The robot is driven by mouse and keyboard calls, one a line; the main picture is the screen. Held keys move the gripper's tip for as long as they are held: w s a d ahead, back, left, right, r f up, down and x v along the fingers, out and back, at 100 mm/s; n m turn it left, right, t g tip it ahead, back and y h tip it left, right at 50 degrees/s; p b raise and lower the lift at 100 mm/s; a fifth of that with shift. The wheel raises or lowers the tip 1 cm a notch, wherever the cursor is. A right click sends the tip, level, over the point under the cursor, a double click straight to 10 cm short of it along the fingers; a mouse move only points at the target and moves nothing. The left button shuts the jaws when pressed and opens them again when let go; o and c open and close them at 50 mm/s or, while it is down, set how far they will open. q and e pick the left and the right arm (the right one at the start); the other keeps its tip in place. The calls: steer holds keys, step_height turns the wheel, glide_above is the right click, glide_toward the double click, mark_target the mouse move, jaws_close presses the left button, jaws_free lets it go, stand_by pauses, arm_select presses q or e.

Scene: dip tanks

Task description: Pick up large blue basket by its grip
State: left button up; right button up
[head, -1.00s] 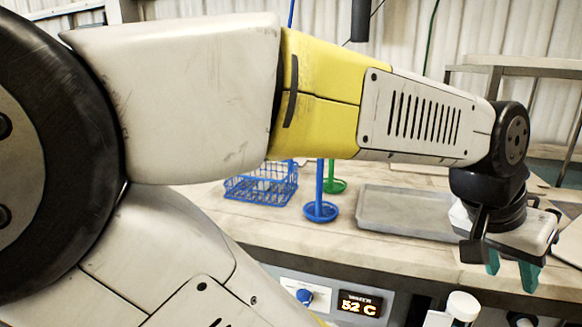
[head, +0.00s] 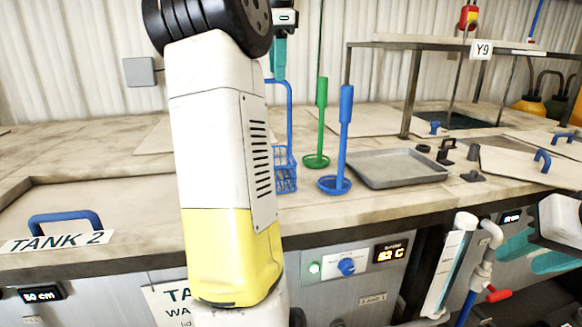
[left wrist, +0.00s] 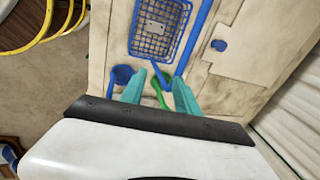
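The blue wire basket (head: 287,178) stands on the bench behind my left forearm, which hides part of it. Its tall blue handle (head: 290,105) rises beside my arm. In the left wrist view the basket (left wrist: 157,30) shows from above, with a blue bar (left wrist: 195,45) running beside it towards my fingers. My left gripper (head: 279,58) is high, near the handle's top; its teal fingers are apart in the left wrist view (left wrist: 160,90), with no clear hold on anything. My right gripper (head: 530,254) is at the right edge, fingers apart and empty.
A blue ring-based holder (head: 345,135) and a green one (head: 320,125) stand right of the basket. A grey tray (head: 398,168) lies further right. A lid with a blue handle (head: 65,220) covers tank 2. A raised shelf (head: 405,90) stands behind.

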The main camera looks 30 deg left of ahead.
arm_select(q)
steer(key=shift+m+g, duration=0.3)
steer(key=shift+m, duration=0.1)
steer(key=a, duration=0.4)
steer(key=a+f, duration=0.1)
steer(key=a, duration=0.1)
steer(key=shift+s+a, duration=0.2)
step_height(320, 180, down, 6)
steer(key=shift+w+a+f, duration=0.15)
steer(key=shift+w+a, duration=0.25)
steer(key=shift+w, duration=0.05)
jaws_close()
stand_by(0.6)
